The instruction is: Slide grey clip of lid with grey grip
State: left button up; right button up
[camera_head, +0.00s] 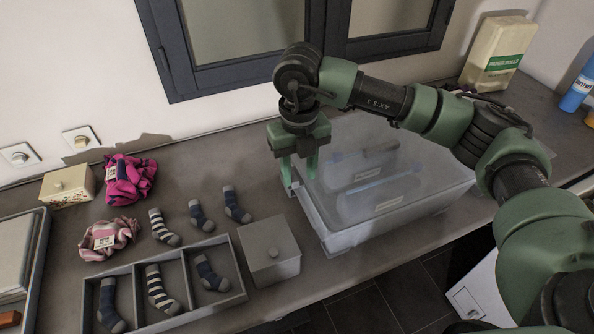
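A large translucent bin (345,238) stands on the counter at centre right, with two frosted lid panels on top. The far lid (345,150) has a dark grey grip (381,148); the near lid (412,193) has a blue grip (368,184). My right gripper (299,177) points down at the bin's left edge, beside the far lid. Its two green fingers are apart, with a gap between them. The grey clip cannot be made out; the fingers may hide it. My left gripper is not in view.
A grey lidded box (270,250) stands left of the bin, beside a divided tray (236,293) with socks. More socks, pink cloth bundles (130,180) and a cream box (68,186) lie further left. A carton (495,55) and blue bottle (579,88) stand at the back right.

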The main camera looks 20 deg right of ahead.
jog(key=shift+r, duration=0.35)
notch_tip(320, 180, up, 7)
jog(key=b, duration=0.2)
jog(key=shift+b, duration=0.35)
jog(key=shift+r, duration=0.1)
